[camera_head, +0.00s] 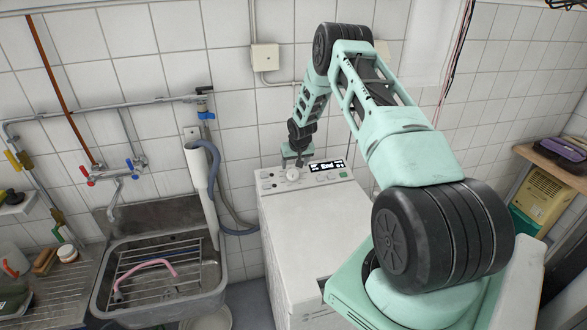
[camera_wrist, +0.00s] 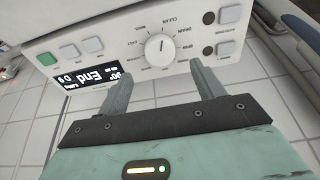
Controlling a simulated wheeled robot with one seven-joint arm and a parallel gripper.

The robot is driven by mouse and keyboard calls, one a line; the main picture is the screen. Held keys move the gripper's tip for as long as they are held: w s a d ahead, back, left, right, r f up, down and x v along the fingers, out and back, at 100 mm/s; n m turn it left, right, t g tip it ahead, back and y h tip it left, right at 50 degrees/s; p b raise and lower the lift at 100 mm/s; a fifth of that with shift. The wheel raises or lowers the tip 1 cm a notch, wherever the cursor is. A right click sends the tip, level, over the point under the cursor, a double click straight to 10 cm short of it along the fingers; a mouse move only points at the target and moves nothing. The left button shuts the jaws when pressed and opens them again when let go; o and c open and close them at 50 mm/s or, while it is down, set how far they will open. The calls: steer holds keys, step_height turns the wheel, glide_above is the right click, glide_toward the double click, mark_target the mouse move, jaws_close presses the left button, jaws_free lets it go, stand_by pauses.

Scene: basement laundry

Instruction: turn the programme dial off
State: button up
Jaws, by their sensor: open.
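The programme dial (camera_wrist: 160,48) is a round white knob with a pointer line, on the control panel of the white washing machine (camera_head: 309,225). In the wrist view printed labels ring the dial, and it sits just beyond the fingertips. In the head view my gripper (camera_head: 294,163) is at the panel's left part, close to the dial (camera_head: 292,174).
A metal sink (camera_head: 160,275) with a wire rack and pink hose stands left of the machine. A grey-blue drain hose (camera_head: 213,170) runs between them. A wooden shelf (camera_head: 550,158) with boxes is at the right. The machine's top is clear.

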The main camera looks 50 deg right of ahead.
mark_target(293, 173)
steer(key=shift+p+x, duration=0.9)
steer(key=shift+x, duration=2.3)
steer(key=c, duration=1)
